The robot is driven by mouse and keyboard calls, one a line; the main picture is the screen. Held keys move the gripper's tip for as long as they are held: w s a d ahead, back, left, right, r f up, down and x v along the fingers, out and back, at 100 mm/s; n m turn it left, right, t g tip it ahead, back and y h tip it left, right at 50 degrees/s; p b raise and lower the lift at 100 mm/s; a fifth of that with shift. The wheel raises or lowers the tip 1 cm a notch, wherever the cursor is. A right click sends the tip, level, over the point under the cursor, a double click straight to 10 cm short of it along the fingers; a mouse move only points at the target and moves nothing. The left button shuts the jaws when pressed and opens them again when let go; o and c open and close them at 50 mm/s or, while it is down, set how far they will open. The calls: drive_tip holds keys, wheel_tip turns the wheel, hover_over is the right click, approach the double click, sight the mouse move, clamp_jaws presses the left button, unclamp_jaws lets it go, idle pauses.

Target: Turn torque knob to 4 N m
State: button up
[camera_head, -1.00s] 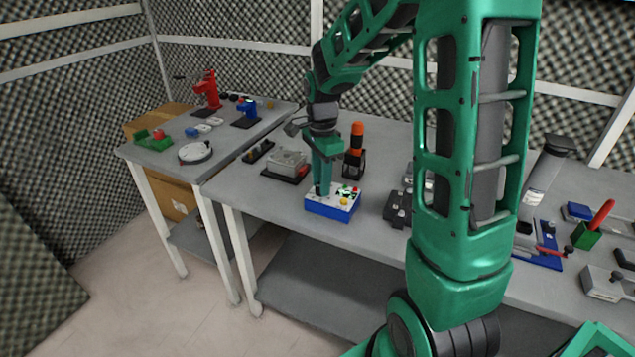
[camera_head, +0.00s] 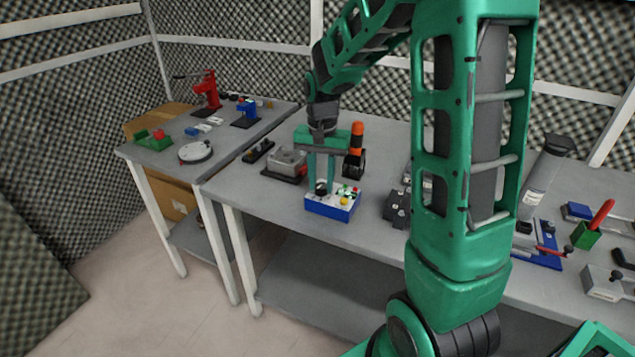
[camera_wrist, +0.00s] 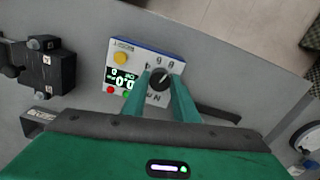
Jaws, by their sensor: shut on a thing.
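The torque box (camera_head: 330,208), blue with a white top, sits near the front edge of the bench. In the wrist view its top (camera_wrist: 140,47) carries a yellow button (camera_wrist: 120,58), a red button (camera_wrist: 110,89), a lit display (camera_wrist: 122,81) seeming to read 0.0, and a black knob (camera_wrist: 159,82) ringed by printed numbers. The knob's white pointer line slants to the upper right in that view; the 4 lies at its upper left. My gripper (camera_head: 321,187) points down over the box, its two green fingers shut on the knob's sides (camera_wrist: 160,76). The fingers hide part of the dial.
A grey device on a dark base (camera_head: 287,164) and an orange-and-black device (camera_head: 355,152) stand behind the box. A dark block (camera_head: 396,207) stands to its right. Bare bench lies between them. A second table (camera_head: 170,165) stands at the left.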

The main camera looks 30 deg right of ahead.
sight(321, 186)
drive_tip(key=n, duration=0.4)
drive_tip(key=shift+n, duration=0.3)
drive_tip(key=n, duration=0.4)
drive_tip(key=shift+n, duration=0.3)
drive_tip(key=n, duration=0.4)
drive_tip(key=shift+n, duration=1.9)
drive_tip(key=o, duration=1.1)
drive_tip(key=shift+c, duration=0.2)
wheel_tip(321, 186, up, 11)
drive_tip(key=shift+f, duration=0.15)
